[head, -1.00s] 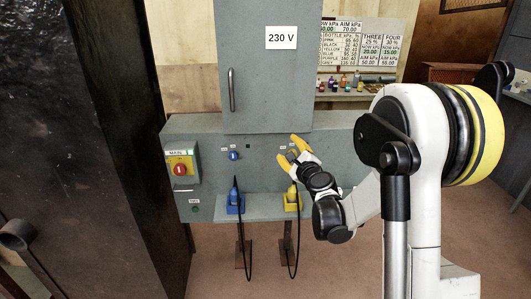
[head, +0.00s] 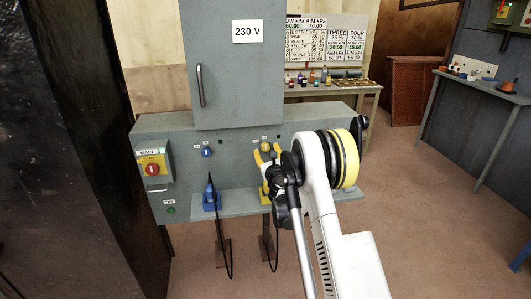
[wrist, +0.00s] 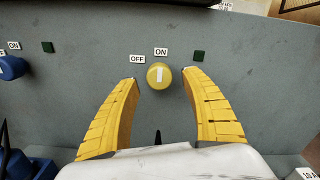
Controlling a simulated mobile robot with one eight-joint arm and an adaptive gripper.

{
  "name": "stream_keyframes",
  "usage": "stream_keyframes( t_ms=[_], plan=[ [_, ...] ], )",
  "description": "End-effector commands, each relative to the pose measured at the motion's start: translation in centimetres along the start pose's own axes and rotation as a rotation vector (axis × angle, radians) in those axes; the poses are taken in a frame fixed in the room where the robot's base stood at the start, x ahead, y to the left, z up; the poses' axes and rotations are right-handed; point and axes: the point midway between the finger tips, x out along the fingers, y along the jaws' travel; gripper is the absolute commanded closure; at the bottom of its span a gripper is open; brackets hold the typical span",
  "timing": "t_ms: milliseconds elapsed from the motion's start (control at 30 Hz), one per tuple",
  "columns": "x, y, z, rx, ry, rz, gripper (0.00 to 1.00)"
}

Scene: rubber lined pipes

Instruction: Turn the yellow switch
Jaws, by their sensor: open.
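The yellow switch (wrist: 159,76) is a round knob on the grey panel, with a white bar standing about upright. An OFF label (wrist: 137,59) is at its upper left and an ON label (wrist: 161,51) is just above it. My gripper (wrist: 160,75) is open, with one yellow finger on each side of the knob and a gap on both sides. I cannot tell how far the fingertips are from the panel. In the head view the yellow switch (head: 265,146) shows between the fingers of my gripper (head: 267,153), partly hidden.
A blue switch (head: 207,151) and a red-and-yellow main switch (head: 152,168) are to the left on the panel. Below sit a blue plug (head: 211,199) and a yellow plug (head: 265,193), partly behind my arm, with hanging cables. The 230 V cabinet (head: 238,80) rises above.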

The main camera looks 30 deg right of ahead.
Motion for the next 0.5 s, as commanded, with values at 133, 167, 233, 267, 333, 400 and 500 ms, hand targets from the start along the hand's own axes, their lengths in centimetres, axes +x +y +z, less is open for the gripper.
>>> stream_keyframes(
  t_ms=[133,167,233,267,333,400,500],
  plan=[
    [1.6,0.1,-0.1,0.000,0.000,0.000,0.45],
    [1.7,0.1,-0.1,-0.001,0.000,0.000,0.45],
    [1.9,0.0,0.0,-0.001,0.000,0.000,0.45],
    [2.0,0.0,0.0,-0.001,0.000,0.000,0.45],
    [2.0,0.0,0.0,-0.001,0.000,0.000,0.45],
    [2.0,0.0,0.1,-0.001,0.000,0.000,0.45],
    [2.0,0.0,0.1,-0.001,0.000,0.000,0.53]
  ],
)
